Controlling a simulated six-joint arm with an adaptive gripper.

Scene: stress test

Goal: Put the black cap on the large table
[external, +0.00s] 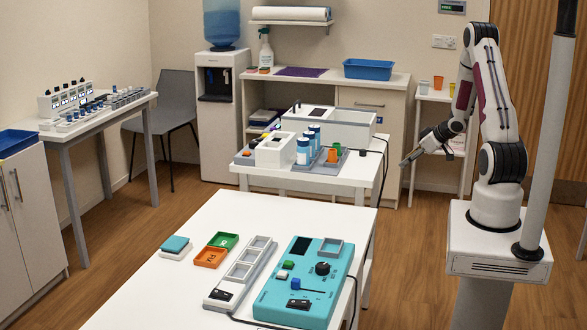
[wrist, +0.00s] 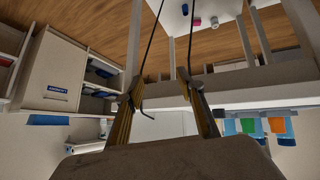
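The large white table (external: 150,290) fills the front of the external view. I cannot tell for sure which item is the black cap. Small dark-topped pieces (external: 74,82) stand on the rack on the left side table, and a black round knob (external: 322,268) sits on the teal box. My gripper (external: 408,159) is in the air at the right of the middle table, away from the large table. In the wrist view its two fingers (wrist: 166,103) are spread apart, with nothing seen between them.
The large table bears a teal box (external: 275,295), a grey tray (external: 250,262), and orange (external: 210,257) and green (external: 224,240) bins. The middle table (external: 345,180) holds blue-white bottles (external: 303,151) and an orange cup (external: 333,155). A pole (external: 550,140) stands beside my arm.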

